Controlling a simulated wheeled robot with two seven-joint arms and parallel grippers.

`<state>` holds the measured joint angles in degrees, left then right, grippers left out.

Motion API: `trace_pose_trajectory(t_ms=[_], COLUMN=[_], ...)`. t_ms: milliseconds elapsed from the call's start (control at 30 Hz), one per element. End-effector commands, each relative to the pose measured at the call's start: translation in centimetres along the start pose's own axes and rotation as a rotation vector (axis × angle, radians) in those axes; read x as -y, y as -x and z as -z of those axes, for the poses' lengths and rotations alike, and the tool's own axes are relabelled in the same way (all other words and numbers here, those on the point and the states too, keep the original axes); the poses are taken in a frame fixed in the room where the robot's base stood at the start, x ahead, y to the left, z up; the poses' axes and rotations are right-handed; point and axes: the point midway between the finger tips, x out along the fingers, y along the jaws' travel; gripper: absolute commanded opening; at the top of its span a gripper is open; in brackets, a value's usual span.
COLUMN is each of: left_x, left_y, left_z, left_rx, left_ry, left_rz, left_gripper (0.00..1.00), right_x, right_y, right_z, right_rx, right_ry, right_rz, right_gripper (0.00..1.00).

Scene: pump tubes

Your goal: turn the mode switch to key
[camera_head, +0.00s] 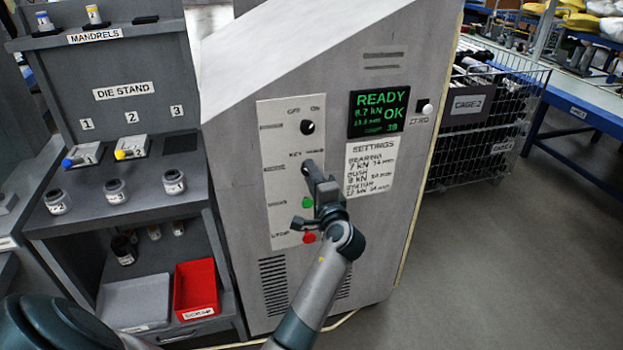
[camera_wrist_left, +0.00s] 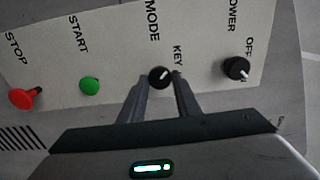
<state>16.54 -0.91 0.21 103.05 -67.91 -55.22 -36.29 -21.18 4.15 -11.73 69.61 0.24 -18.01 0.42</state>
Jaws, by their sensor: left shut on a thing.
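The black mode switch (camera_wrist_left: 160,77) is a round knob on the pale control panel (camera_head: 277,145), between the MODE and KEY labels in the left wrist view. Its white mark points up and right, toward the KEY label (camera_wrist_left: 177,55). My left gripper (camera_wrist_left: 159,80) has one finger on each side of the knob and is shut on it. My right gripper is in neither view.
Close by on the panel are the black power knob (camera_head: 307,127), green start button (camera_head: 307,202) and red stop button (camera_head: 309,237). The screen (camera_head: 378,114) reads READY and OK. The die stand (camera_head: 110,105) stands left; a wire cage (camera_head: 485,120) and open floor lie right.

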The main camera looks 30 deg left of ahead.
Motion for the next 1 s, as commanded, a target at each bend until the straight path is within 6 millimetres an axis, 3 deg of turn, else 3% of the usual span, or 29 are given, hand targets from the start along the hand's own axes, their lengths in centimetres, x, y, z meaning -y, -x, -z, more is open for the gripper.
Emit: trace_pose_trajectory(t_ms=[367,400,467,1000], left_x=[-0.26,-0.27,-0.24,-0.03], left_y=[0.07,0.07,0.07,-0.23], left_z=[0.0,0.0,-0.01,-0.05], left_rx=[0.0,0.0,0.0,-0.001], left_ry=[0.005,0.005,0.004,0.004], left_rz=[-0.005,-0.005,-0.005,-0.001], left_gripper=[0.07,0.39,0.48,0.48], right_x=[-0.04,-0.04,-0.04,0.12], right_y=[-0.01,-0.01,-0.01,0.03], right_z=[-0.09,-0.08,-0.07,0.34], right_rx=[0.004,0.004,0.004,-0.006], right_ry=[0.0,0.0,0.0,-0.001], right_rz=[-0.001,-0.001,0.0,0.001], right_gripper=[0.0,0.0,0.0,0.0])
